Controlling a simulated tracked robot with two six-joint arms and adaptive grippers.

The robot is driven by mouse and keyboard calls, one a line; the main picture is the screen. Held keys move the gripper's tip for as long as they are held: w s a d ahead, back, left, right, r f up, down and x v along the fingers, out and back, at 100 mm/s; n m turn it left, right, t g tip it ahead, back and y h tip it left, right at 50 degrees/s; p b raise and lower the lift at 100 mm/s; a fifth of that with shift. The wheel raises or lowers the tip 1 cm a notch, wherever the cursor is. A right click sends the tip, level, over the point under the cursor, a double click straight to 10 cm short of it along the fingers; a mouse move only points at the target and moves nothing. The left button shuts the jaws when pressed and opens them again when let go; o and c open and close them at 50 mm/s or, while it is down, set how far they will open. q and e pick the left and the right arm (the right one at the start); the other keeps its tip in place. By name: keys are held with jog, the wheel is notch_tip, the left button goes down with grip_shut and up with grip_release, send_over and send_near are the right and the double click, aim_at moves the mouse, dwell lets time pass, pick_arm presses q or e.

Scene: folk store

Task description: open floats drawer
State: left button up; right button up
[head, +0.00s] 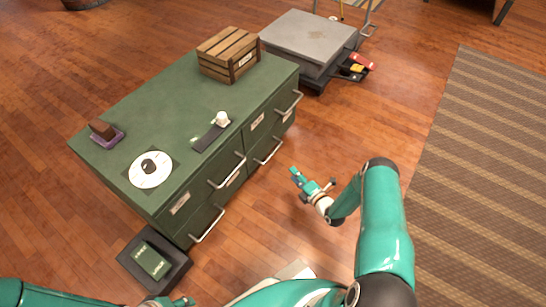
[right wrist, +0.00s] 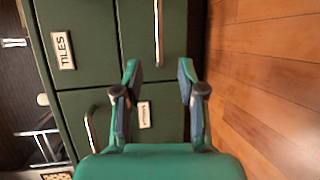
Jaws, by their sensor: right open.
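The green drawer cabinet (head: 150,110) stands left of centre in the head view. Its front has upper and lower drawers with bar handles, and all look shut. My right gripper (head: 312,189) is open and empty, in front of the cabinet's right part and apart from it. In the right wrist view its fingers (right wrist: 159,85) are spread before the drawer fronts, with a small label (right wrist: 145,114) between them that I cannot read surely. Another label (right wrist: 63,51) reads TILES. A metal handle (right wrist: 158,32) lies beyond the fingertips. My left gripper (head: 180,301) barely shows at the bottom edge.
On the cabinet top are a wooden crate (head: 228,54), a white disc (head: 150,169), a purple-based block (head: 106,135) and a dark strip with a white knob (head: 221,119). A dark tray (head: 130,255) lies at the near corner. A grey platform (head: 310,40) stands behind.

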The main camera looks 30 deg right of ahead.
jog(key=shift+w+f+b, duration=0.5)
jog(key=shift+w+b, duration=0.75)
jog(key=shift+w, duration=1.4)
jog(key=shift+w+f+b, duration=0.45)
jog(key=shift+w+b, duration=0.8)
jog(key=shift+w, duration=1.35)
jog(key=shift+w+f+b, duration=0.5)
jog(key=shift+w+b, duration=0.75)
jog(key=shift+w, duration=1.4)
grip_shut()
